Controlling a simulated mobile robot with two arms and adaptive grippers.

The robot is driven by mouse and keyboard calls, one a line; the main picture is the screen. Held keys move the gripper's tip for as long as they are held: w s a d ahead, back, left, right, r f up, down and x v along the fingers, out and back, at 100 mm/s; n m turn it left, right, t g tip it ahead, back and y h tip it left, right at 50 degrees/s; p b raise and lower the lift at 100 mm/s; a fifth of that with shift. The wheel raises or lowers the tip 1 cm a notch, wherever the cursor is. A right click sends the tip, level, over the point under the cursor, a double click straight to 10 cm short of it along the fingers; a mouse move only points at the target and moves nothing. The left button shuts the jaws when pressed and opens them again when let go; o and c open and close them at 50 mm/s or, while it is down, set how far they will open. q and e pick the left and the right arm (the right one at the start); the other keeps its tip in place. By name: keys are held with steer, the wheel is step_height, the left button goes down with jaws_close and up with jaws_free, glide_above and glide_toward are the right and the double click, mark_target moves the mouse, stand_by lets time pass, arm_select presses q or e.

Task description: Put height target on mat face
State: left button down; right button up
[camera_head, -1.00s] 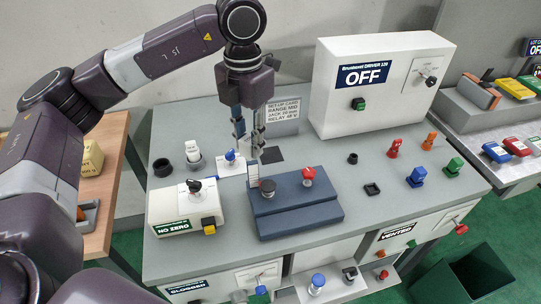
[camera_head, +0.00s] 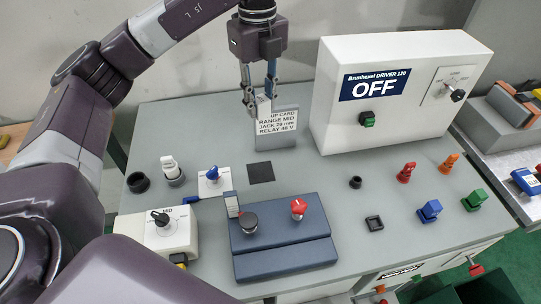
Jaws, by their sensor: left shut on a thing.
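My left gripper (camera_head: 261,106) is shut on a pale grey, plate-like piece (camera_head: 266,145), which looks like the height target. It hangs below the fingertips, beyond the mat in the picture. It overlaps the white set-up card (camera_head: 278,122), so its outline is hard to make out. The mat face (camera_head: 261,172) is a small black square lying flat and bare on the grey bench. The gripper and piece appear above and apart from it. My right gripper is not in view.
A dark blue block (camera_head: 285,252) with black and red knobs stands in front of the mat. A blue-handled switch (camera_head: 213,174) is left of it. The white driver box (camera_head: 400,92) marked OFF stands right of the gripper.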

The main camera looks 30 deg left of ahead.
arm_select(q)
steer(key=shift+s+f, duration=0.35)
steer(key=shift+f, duration=0.25)
steer(key=shift+s+f, duration=0.3)
steer(key=shift+f, duration=0.3)
step_height(320, 180, down, 6)
steer(key=p, duration=0.2)
glide_toward(260, 172)
steer(key=shift+s+f, duration=0.1)
steer(key=shift+f, duration=0.6)
steer(key=shift+f+p, duration=0.3)
step_height(260, 172, down, 3)
steer(key=shift+f+p, duration=0.25)
steer(key=shift+p, duration=0.2)
steer(key=shift+f, duration=0.2)
steer(key=shift+d+f, duration=0.1)
steer(key=shift+f, duration=0.1)
steer(key=c, duration=1.7)
jaws_free()
steer(key=shift+o, duration=0.4)
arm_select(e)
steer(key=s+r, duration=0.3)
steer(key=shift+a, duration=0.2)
arm_select(q)
steer(key=shift+r, duration=0.1)
